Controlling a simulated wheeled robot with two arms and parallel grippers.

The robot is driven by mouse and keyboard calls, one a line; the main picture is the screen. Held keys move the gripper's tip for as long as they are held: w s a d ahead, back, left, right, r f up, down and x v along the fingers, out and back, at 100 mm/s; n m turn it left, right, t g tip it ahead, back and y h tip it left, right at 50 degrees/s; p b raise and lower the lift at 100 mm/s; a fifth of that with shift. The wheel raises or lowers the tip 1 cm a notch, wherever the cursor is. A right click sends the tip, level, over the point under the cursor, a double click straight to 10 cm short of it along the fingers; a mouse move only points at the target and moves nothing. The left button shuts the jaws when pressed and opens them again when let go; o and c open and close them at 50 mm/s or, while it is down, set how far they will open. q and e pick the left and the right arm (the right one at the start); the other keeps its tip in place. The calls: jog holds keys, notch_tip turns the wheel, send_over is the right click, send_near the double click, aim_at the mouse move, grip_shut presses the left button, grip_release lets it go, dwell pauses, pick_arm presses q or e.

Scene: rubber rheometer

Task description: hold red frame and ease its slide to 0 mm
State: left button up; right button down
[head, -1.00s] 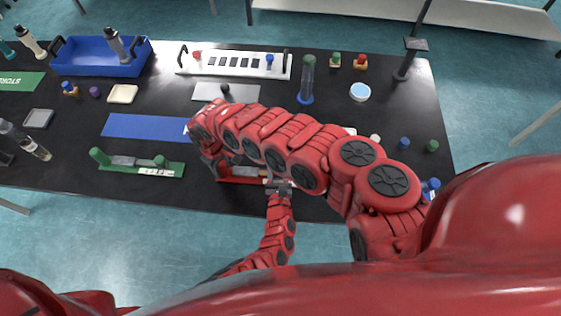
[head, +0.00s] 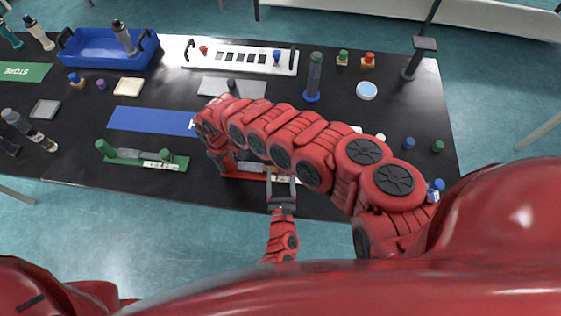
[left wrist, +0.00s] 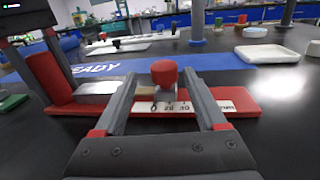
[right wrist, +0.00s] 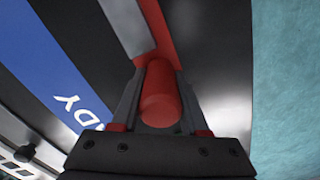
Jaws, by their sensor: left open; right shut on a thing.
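The red frame (head: 240,176) lies near the table's front edge, partly hidden under my right arm. In the left wrist view its red base (left wrist: 235,93) carries a pale scale strip, a metal slide (left wrist: 97,88) and a red knob (left wrist: 164,72). My right gripper (right wrist: 158,85) is shut on the frame's red end post (right wrist: 160,98). My left gripper (head: 282,175) is open at the frame's front side; in its wrist view the open fingers (left wrist: 160,85) stand either side of the knob, with visible gaps. I cannot tell whether the knob is between the tips or beyond them.
A green frame (head: 145,159) lies to the left and a blue mat (head: 150,119) behind. A green-capped cylinder (head: 313,80), a white rack (head: 240,58), a blue tray (head: 90,55) and a stand (head: 410,70) are farther back. Small knobbed pieces sit at the right.

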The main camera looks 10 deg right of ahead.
pick_arm(q)
jog(key=s, duration=0.4)
jog(key=s+a, duration=0.1)
jog(key=s, duration=0.1)
jog(key=shift+r, duration=0.1)
pick_arm(e)
jog(key=shift+c, duration=1.7)
grip_release()
